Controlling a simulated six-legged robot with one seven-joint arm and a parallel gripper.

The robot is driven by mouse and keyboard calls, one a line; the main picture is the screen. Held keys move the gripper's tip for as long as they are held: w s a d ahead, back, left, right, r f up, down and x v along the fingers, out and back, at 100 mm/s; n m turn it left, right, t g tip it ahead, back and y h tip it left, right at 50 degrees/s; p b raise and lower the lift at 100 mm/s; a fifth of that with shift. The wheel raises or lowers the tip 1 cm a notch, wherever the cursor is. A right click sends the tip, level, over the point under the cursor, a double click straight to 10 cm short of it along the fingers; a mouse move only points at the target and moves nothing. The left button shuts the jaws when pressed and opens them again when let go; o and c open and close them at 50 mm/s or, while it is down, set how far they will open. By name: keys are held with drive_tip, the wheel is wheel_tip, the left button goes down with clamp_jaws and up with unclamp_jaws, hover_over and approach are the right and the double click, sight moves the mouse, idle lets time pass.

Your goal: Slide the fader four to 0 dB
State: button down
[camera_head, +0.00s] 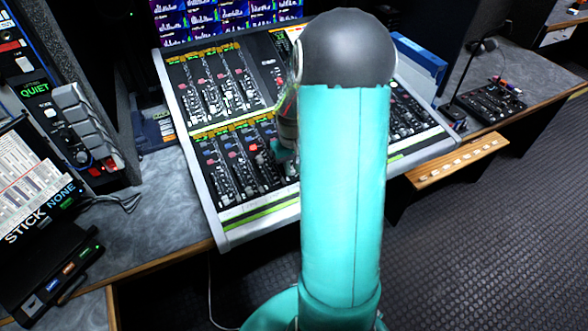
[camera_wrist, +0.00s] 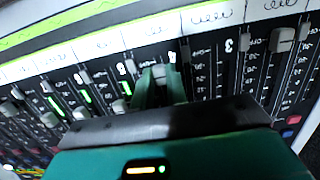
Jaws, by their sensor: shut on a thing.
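The mixing console (camera_head: 228,226) fills the middle of the head view, with rows of faders on its sloped face. My gripper (camera_head: 283,154) is down at the lower fader bank, mostly hidden behind my teal arm. In the wrist view my gripper's two teal fingers (camera_wrist: 161,88) are shut on a grey fader cap (camera_wrist: 162,72). That cap sits close to the white label strip (camera_wrist: 125,38) at the console's front edge.
Screens (camera_head: 225,18) stand behind the console. A small black panel with a gooseneck lamp (camera_head: 488,102) is on the right desk. A black box (camera_head: 50,270) and a panel marked QUIET (camera_head: 70,120) are at the left. The floor at right is open.

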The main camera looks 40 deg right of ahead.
drive_tip(key=w, duration=0.2)
drive_tip(key=w+d, duration=0.1)
drive_tip(key=w+r, duration=0.1)
drive_tip(key=w, duration=0.1)
drive_tip(key=shift+w+d, duration=0.3)
drive_tip(key=shift+d, duration=0.05)
drive_tip(key=c, duration=1.7)
unclamp_jaws()
drive_tip(key=shift+r, duration=6.9)
